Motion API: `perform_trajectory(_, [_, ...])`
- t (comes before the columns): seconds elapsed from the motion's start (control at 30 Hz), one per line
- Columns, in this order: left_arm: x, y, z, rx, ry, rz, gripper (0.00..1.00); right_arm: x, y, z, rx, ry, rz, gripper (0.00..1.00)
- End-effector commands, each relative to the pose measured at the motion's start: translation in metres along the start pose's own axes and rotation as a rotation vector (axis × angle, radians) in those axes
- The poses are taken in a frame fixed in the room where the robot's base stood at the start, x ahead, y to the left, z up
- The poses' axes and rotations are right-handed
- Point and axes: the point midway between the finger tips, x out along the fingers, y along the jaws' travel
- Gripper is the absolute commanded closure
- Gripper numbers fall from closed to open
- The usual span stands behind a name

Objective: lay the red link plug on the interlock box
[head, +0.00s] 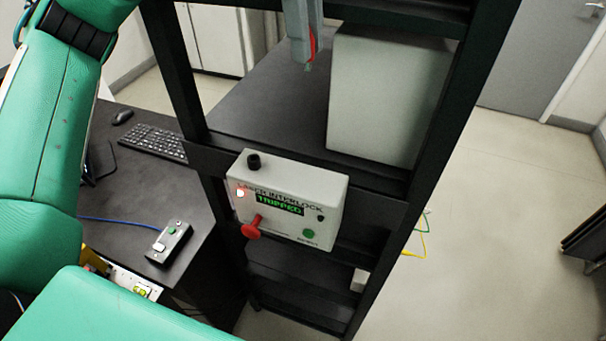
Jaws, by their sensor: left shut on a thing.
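The interlock box (276,196) is a pale box on the front of a black rack frame. Its display reads "TRIPPED" and a red lamp glows at its left. A red knob-like part (251,228) sticks out of its lower front. My left gripper (308,62) hangs at the top middle, above and behind the box in the picture, clear of it. It is shut on a red thing (313,44), probably the red link plug, mostly hidden by the fingers. My right gripper is not in view.
A black stub (254,161) stands on the box's top left; the rest of its top is bare. Rack posts flank the box. A large pale cabinet (385,95) stands behind it. A desk at left holds a keyboard (153,142) and a small control box (169,243).

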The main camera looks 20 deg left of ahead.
Motion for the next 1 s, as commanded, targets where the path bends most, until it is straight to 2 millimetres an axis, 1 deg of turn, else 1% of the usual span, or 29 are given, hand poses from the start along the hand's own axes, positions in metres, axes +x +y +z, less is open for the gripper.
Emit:
perform_trajectory(0.17, [0.022, -0.001, -0.002, 0.010, 0.000, -0.007, 1.00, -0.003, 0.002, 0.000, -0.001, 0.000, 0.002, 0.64])
perform_trajectory(0.47, [0.073, -0.001, -0.009, 0.006, -0.001, -0.006, 1.00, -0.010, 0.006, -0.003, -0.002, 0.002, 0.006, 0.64])
perform_trajectory(0.57, [0.091, -0.001, -0.011, 0.004, 0.000, -0.007, 1.00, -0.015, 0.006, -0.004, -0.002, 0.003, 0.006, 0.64])
perform_trajectory(0.7, [0.120, -0.001, -0.015, 0.004, 0.000, -0.007, 1.00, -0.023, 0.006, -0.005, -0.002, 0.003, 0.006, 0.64])
perform_trajectory(0.8, [0.139, -0.001, -0.017, 0.003, 0.000, -0.005, 1.00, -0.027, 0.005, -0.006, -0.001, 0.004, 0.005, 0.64])
perform_trajectory(0.9, [0.152, -0.001, -0.018, 0.004, 0.000, -0.004, 1.00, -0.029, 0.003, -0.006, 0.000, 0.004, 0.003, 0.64])
perform_trajectory(1.0, [0.158, -0.001, -0.019, 0.004, 0.000, -0.002, 1.00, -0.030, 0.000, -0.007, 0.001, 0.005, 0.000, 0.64])
